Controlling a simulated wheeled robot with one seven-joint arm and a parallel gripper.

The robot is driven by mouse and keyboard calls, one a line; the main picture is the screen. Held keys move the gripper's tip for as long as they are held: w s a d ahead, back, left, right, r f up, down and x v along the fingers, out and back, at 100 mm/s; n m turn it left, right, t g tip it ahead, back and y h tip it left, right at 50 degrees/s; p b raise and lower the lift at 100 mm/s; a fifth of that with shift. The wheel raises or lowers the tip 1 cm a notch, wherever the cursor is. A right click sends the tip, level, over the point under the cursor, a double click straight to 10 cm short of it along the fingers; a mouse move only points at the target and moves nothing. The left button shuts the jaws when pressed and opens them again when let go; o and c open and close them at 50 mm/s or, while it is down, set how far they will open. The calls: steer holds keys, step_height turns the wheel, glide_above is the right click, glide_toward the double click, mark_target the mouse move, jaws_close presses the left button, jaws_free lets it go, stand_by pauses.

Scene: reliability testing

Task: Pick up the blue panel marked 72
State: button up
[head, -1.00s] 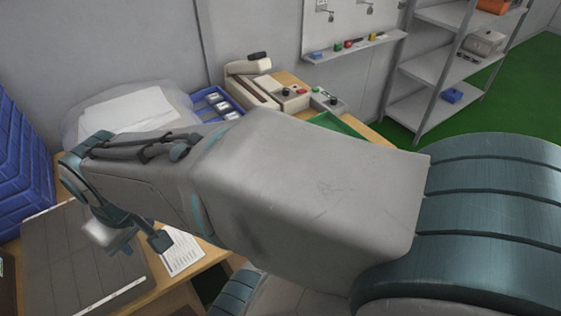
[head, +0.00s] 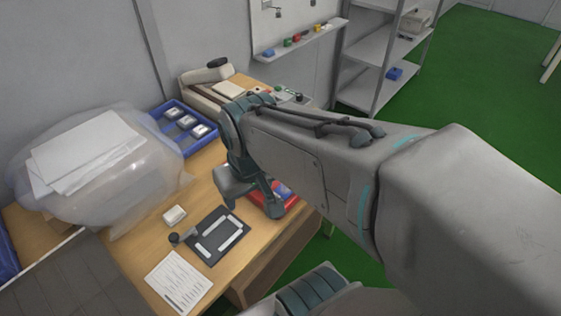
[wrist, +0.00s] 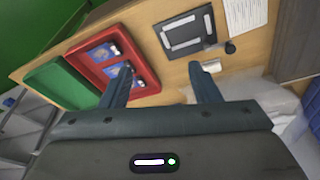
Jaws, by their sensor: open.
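A red tray (wrist: 88,62) in the wrist view holds two blue panels, one farther up (wrist: 102,52) and one lower (wrist: 139,70), partly covered by my left finger. Their markings are too small to read, so I cannot tell which is 72. In the head view the red tray (head: 291,205) and a bit of blue in it show behind my gripper (head: 256,197). My gripper is open and empty above the table, its fingers (wrist: 160,70) apart; the left finger overlaps the tray's edge in the wrist view, the right one lies over bare wood.
A green tray (wrist: 55,80) adjoins the red one. A black fixture (head: 196,246), a paper sheet (head: 178,283) and a small white block (head: 175,215) lie on the table. A blue tray (head: 163,118) with several devices and a bulky clear bag (head: 150,180) stand behind.

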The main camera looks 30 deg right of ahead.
steer(key=w+d+f+n+g+b, duration=0.1)
steer(key=w+d+f+n, duration=0.2)
steer(key=w+d+n, duration=0.45)
steer(key=n+g+b, duration=0.2)
steer(key=n, duration=1.2)
glide_above(276, 192)
steer(key=a, duration=0.1)
steer(key=f, duration=0.9)
steer(key=s+f, duration=0.1)
steer(key=f, duration=0.3)
steer(key=shift+f, duration=0.4)
steer(key=shift+d+f, duration=0.2)
steer(key=shift+f, duration=2.4)
steer(key=c, duration=0.7)
